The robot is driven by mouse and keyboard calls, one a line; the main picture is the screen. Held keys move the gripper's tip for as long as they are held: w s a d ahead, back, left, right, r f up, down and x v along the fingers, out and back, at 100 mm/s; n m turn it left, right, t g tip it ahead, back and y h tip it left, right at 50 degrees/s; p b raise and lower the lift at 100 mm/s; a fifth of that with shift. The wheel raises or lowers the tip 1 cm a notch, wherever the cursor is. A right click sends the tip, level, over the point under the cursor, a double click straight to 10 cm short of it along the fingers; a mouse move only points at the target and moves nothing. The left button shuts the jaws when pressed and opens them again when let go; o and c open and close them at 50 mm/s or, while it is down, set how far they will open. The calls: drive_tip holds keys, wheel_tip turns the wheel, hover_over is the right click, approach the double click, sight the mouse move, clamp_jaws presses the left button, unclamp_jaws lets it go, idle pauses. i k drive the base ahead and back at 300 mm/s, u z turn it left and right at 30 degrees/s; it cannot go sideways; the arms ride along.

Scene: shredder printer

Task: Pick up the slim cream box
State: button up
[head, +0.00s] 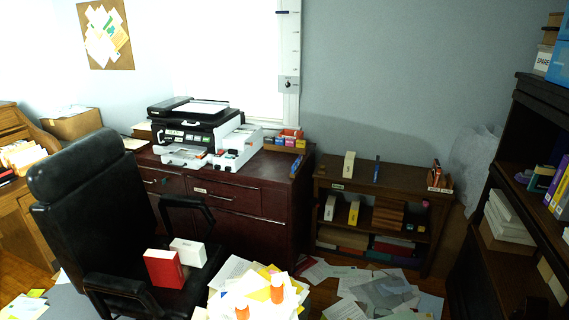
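A slim cream box (349,165) stands upright on top of the low dark shelf (400,184), left of its middle. Two similar narrow upright boxes stand on the shelf level below: a pale one (329,208) and a yellowish one (354,213). Which of these the task means is not certain; the one on top looks slim and cream. My gripper is not in view.
A slim blue item (377,168) stands right of the top box. A black office chair (90,190) holds a red box (163,267) and a white box (188,252). Papers (380,290) and a paper heap with orange bottles (277,290) lie before the shelf.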

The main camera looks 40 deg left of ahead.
sight(350, 161)
drive_tip(key=u, duration=0.4)
drive_tip(key=i, duration=3.35)
drive_tip(key=u, duration=1.9)
